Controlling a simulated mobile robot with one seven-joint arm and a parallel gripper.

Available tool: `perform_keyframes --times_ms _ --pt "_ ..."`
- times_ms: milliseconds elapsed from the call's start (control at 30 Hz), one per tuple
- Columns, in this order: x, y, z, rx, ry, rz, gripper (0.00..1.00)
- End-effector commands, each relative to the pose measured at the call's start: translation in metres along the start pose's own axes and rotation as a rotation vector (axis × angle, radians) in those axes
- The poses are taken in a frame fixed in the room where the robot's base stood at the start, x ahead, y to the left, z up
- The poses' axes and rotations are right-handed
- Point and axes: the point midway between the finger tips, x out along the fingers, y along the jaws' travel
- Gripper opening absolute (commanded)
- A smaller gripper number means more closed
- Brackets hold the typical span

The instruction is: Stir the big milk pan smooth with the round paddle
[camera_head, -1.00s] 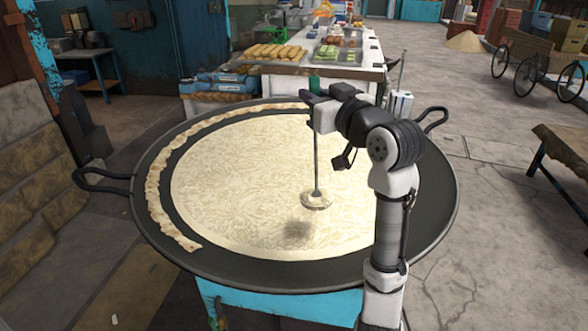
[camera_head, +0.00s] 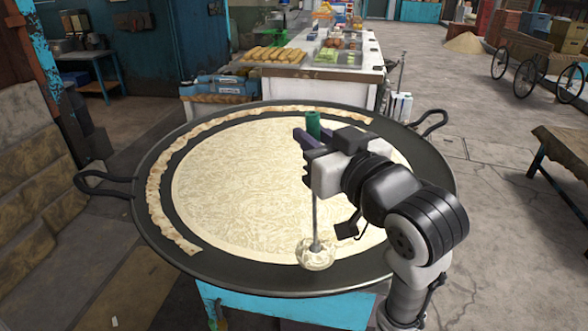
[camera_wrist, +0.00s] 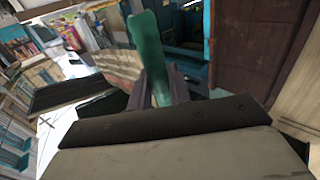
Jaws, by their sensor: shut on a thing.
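The big milk pan (camera_head: 150,215) is a wide black pan with two loop handles, on a blue stand. Pale, streaky milk (camera_head: 240,180) fills its middle. A wrinkled skin strip (camera_head: 158,190) lies along the left and far rim. My gripper (camera_head: 305,140) is over the right half of the pan, shut on the round paddle's green handle (camera_head: 313,122). The handle also shows upright between the fingers in the wrist view (camera_wrist: 145,50). The thin shaft runs down to the round paddle head (camera_head: 316,254), which is coated in milk at the near edge of the milk. Whether it touches the pan is unclear.
A white counter (camera_head: 340,70) with trays of food stands behind the pan. A wooden bench (camera_head: 560,150) is at the right, and a cart (camera_head: 530,65) is farther back. Open paved floor lies right of the pan.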

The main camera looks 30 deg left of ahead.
Motion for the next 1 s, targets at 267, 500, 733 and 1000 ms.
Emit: perform_keyframes --times_ms 267,500,733,1000 --pt "-0.025 -0.017 0.006 -0.008 0.005 0.000 0.00" --pt "-0.054 -0.036 0.004 -0.007 0.006 0.002 0.00" --pt "-0.083 -0.055 0.001 -0.006 0.005 0.002 0.00" --pt "-0.099 -0.067 -0.003 -0.001 0.001 0.001 0.00"
